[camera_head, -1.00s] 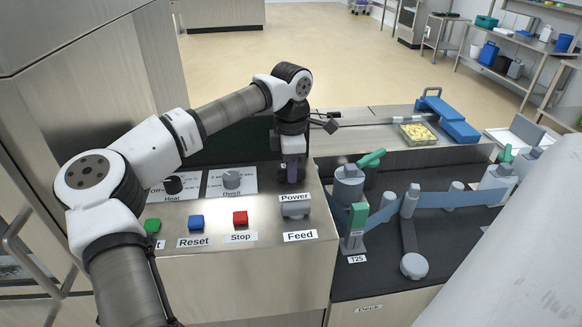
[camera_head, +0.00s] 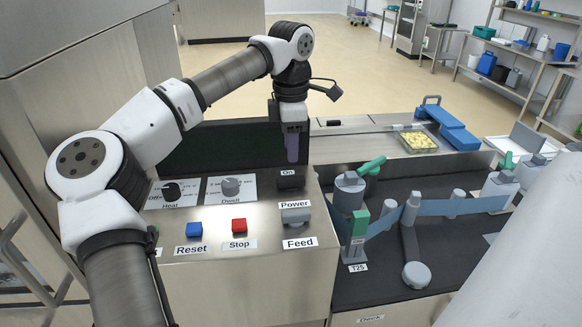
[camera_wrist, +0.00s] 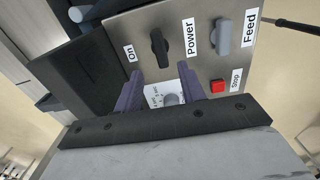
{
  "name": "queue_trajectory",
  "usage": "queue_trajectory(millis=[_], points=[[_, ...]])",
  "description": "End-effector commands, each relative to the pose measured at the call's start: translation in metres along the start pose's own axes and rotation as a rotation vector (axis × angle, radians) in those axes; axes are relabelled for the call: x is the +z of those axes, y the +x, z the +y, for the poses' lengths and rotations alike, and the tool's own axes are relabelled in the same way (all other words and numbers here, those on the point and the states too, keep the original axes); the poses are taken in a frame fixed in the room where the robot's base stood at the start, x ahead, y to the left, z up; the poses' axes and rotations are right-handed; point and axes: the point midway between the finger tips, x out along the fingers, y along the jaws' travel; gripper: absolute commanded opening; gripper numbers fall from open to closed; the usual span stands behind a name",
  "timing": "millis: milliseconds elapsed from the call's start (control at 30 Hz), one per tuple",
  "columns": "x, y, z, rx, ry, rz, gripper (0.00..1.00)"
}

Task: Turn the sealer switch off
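The black power switch (camera_head: 290,180) sits at the upper right of the steel control panel, between an "On" label above it and a "Power" label below. In the wrist view the switch (camera_wrist: 159,46) shows beyond the fingertips, its bar crosswise to the line between the two labels. My gripper (camera_head: 292,160) is above and behind the switch in the head view, apart from it. In the wrist view its two purple fingers (camera_wrist: 161,78) are spread with nothing held between them.
The grey feed switch (camera_head: 296,216) is just in front of the power switch. The red stop button (camera_head: 239,225), blue reset button (camera_head: 194,229), dwell knob (camera_head: 231,187) and heat knob (camera_head: 171,191) are to the left. Film rollers (camera_head: 350,190) stand right of the panel.

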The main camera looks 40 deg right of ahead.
Motion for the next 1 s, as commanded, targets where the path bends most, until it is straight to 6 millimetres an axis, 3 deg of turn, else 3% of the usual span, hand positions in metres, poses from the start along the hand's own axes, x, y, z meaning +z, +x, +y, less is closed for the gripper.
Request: queue_trajectory(millis=[200,333,1000], points=[[0.001,-0.040,0.000,0.002,0.000,0.000,0.40],[0.001,-0.051,0.000,0.001,0.002,-0.001,0.40],[0.000,-0.055,0.000,0.000,0.001,-0.001,0.40]])
